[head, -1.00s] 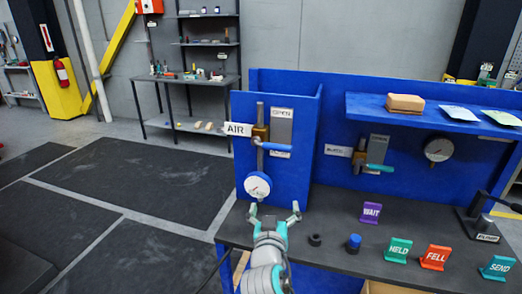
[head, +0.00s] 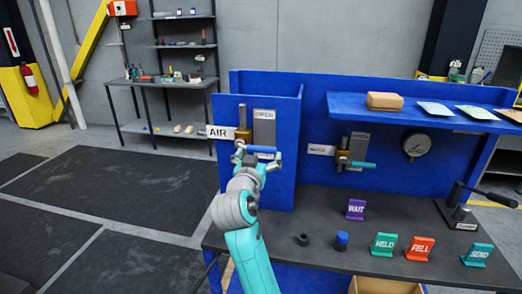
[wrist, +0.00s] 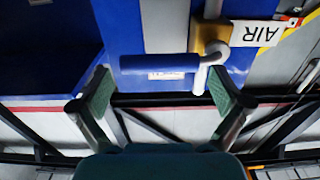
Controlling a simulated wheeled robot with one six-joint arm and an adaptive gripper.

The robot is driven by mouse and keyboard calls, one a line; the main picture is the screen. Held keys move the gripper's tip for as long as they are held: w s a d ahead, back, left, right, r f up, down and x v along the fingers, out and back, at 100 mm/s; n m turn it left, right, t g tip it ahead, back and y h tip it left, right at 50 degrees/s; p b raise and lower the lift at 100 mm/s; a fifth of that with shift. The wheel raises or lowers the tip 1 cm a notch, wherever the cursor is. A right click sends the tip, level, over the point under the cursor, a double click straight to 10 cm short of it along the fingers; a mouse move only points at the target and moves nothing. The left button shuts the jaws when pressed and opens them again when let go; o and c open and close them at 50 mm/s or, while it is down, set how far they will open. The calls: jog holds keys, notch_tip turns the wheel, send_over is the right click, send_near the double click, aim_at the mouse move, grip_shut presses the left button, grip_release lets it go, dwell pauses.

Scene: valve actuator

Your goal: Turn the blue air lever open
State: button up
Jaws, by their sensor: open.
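The blue air lever (head: 258,149) sticks out level to the right from its brass valve (head: 241,134), beside the AIR label (head: 220,132). The grey OPEN plate (head: 264,126) stands upright behind and above the lever. In the wrist view the blue lever (wrist: 155,64) lies level, with its white bent end at the valve on the right. My gripper (head: 260,164) is open in front of the lever. In the wrist view the fingers (wrist: 158,95) are spread wide, with the lever just beyond the tips and between them. I see no clear contact. My arm hides the gauge below.
A second valve with a teal lever (head: 358,164) and a gauge (head: 416,145) are on the blue panel at right. The bench (head: 325,211) holds a black knob (head: 303,239), a blue knob (head: 341,240) and several coloured signs. A shelf (head: 345,104) overhangs at right.

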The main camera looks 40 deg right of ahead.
aim_at(261, 151)
jog(key=shift+x, duration=1.8)
jog(key=c, duration=1.4)
